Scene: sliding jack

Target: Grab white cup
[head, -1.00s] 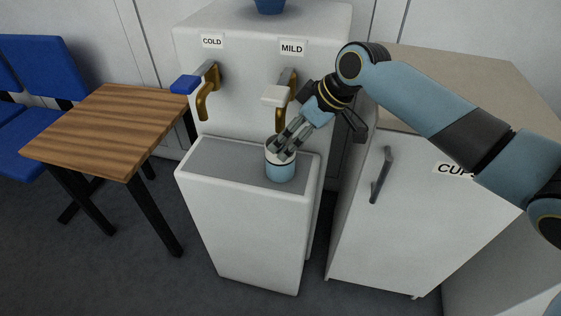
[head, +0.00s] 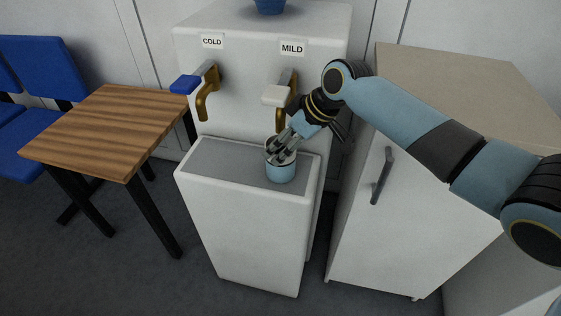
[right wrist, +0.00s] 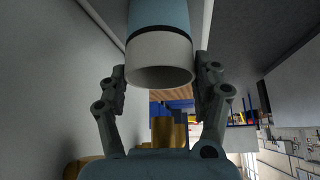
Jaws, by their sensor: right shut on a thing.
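The cup (head: 281,173) is white at the rim and light blue below, with a dark band between. It stands upright on the grey tray (head: 222,160) of the dispenser, below the MILD tap (head: 278,96). My right gripper (head: 280,150) comes down at a slant from the upper right and is shut on the cup. In the right wrist view the cup (right wrist: 160,58) sits between the two fingers (right wrist: 162,82). Part of the cup's rim is hidden behind the fingers in the head view. My left gripper is not in view.
The COLD tap (head: 207,90) with a blue lever is to the left. A white cabinet (head: 350,230) with a dark handle (head: 381,176) stands to the right. A wooden table (head: 105,130) and blue chairs (head: 42,70) are at the left.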

